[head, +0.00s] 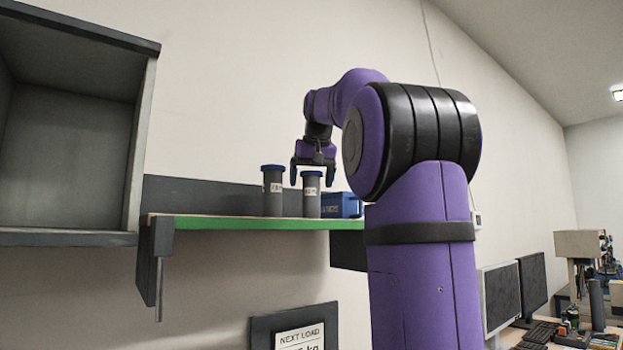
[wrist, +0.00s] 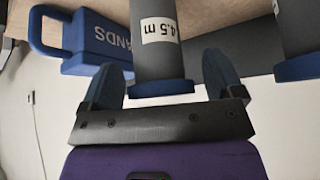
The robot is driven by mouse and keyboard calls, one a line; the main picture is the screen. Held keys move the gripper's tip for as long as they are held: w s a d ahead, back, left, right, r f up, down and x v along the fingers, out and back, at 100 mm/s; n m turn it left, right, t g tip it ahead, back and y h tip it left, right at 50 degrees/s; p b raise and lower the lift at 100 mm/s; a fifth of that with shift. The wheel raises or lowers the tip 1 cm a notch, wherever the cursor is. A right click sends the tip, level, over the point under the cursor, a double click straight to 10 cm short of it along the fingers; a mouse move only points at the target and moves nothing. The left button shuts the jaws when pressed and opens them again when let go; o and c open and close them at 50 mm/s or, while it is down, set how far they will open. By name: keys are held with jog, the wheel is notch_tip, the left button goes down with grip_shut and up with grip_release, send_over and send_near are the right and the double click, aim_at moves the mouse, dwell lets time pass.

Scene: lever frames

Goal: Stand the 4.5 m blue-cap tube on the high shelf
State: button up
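The blue-cap tube (head: 312,200) is grey and stands upright on the green-edged shelf (head: 250,223). In the wrist view the tube (wrist: 153,45) shows its "4.5 m" label and its blue cap; its base is out of that view. My gripper (head: 312,176) points down over this tube. In the wrist view my gripper (wrist: 163,80) is open, one finger on each side of the tube top, with gaps showing on both sides. A second grey blue-cap tube (head: 272,195) stands just left of it; its label is too small to read.
The second tube shows close by at the right in the wrist view (wrist: 303,35). A blue box (head: 343,205) lettered "ANDS", partly cut off, sits on the shelf's other side. A grey open cabinet (head: 78,240) hangs at the left. A "NEXT LOAD" sign (head: 296,338) is below the shelf.

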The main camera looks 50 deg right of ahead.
jog(key=shift+s+a+r, duration=0.1)
jog(key=shift+s+r, duration=0.05)
jog(key=shift+r, duration=0.35)
jog(key=v, duration=1.1)
jog(key=shift+a, duration=0.1)
dwell(0.8)
